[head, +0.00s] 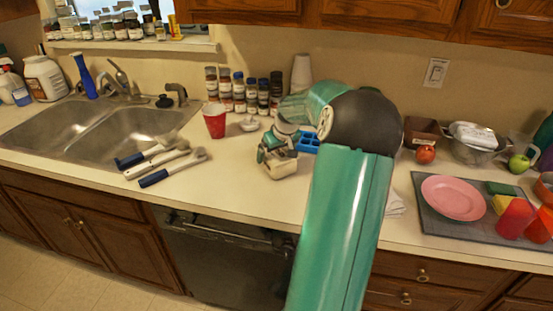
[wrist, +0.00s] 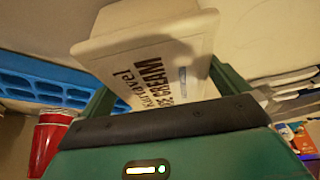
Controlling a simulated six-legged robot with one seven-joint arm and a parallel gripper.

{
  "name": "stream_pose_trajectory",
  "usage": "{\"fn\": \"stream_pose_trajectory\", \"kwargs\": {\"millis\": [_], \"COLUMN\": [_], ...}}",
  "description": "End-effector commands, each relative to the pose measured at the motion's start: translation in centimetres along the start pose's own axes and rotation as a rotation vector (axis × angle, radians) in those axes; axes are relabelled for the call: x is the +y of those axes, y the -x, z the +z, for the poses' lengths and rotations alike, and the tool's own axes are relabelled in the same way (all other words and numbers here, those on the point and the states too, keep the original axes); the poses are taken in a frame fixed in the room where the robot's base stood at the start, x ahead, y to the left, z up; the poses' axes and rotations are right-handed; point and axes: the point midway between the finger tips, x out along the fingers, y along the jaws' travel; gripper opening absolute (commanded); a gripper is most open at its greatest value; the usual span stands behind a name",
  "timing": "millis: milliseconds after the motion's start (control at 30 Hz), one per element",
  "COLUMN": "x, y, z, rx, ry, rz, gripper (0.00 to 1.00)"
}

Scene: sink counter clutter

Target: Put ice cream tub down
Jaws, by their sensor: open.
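The ice cream tub (head: 283,169) is a small pale container on the counter, left of my arm in the head view. In the wrist view the white tub (wrist: 150,55), with dark "Karavel ICE CREAM" lettering, lies between my fingers. My gripper (head: 276,146) is at the tub, and its green fingers show on either side of it in the wrist view (wrist: 162,85). The jaws are open. I cannot tell whether a finger still touches the tub. The tub appears to rest on the counter (head: 235,195), though its underside is hidden.
A red cup (head: 214,120), a small white dish (head: 249,124) and a blue ice tray (head: 307,141) stand close behind the tub. Several brushes (head: 172,165) lie left, beside the sink (head: 125,136). A pink plate (head: 453,198) sits right. The front counter is clear.

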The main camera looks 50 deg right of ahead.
Motion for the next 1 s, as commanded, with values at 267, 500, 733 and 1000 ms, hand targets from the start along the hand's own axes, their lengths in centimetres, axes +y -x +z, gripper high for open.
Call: {"fn": "stream_pose_trajectory", "kwargs": {"millis": [267,500,733,1000], "x": [0.0,0.0,0.1,0.1], "y": [0.0,0.1,0.2,2.7], "z": [0.0,-0.1,-0.1,-1.2], "rx": [0.000,0.002,0.002,0.005], "ry": [0.000,0.001,0.001,0.002], "rz": [0.000,0.001,0.002,0.005], "gripper": [0.80,0.44,0.44,0.44]}}
